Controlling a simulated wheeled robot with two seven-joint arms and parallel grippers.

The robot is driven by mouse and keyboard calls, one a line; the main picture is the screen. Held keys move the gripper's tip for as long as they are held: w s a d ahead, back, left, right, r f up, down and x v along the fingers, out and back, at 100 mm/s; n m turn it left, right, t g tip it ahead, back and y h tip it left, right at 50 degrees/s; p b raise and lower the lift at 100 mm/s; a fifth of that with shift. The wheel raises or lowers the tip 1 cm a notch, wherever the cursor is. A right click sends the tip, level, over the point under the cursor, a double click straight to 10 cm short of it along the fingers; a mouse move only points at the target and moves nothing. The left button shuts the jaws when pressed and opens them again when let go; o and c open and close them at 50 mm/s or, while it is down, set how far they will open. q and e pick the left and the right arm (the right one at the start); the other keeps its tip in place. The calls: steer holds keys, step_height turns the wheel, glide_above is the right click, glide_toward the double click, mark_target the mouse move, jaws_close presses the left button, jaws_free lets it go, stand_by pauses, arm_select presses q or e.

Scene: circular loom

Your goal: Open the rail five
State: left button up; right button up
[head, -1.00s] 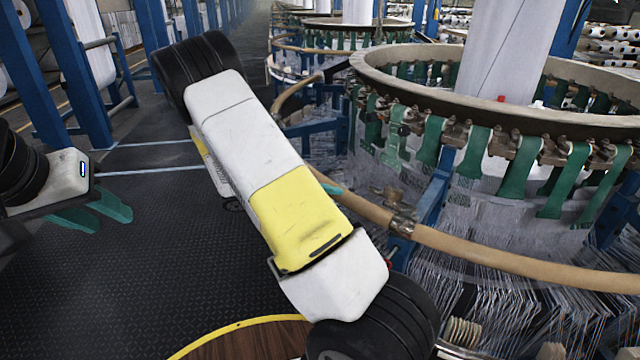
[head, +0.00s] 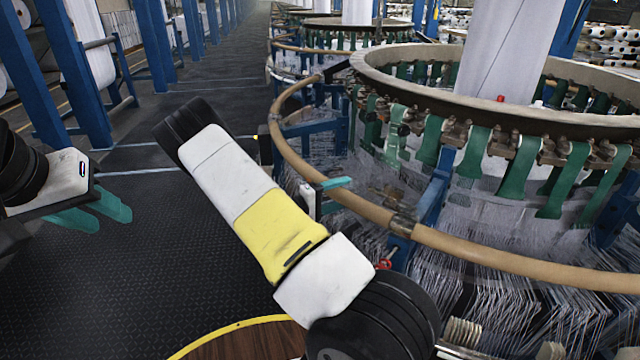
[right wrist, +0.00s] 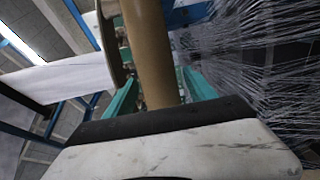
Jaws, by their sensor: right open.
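The tan tubular rail (head: 475,248) curves around the circular loom, with a metal clamp joint on a blue post in the head view. My right gripper (head: 335,184) is mostly hidden behind my forearm; a teal finger shows at the rail's left stretch. In the right wrist view the rail (right wrist: 150,50) runs between the two teal fingers of my right gripper (right wrist: 158,92), which are apart. Whether they touch it, I cannot tell. My left gripper (head: 105,225) hangs over the dark floor at the left, its fingers apart and empty.
The loom's upper ring (head: 570,122) with green straps (head: 475,152) stands behind the rail. Many thin threads (head: 540,300) spread below it. Blue posts (head: 85,80) and white rolls line the left. The dark floor (head: 130,290) between is clear.

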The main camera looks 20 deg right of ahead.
steer(key=shift+d, duration=0.15)
jaws_close()
steer(key=shift+r, duration=0.1)
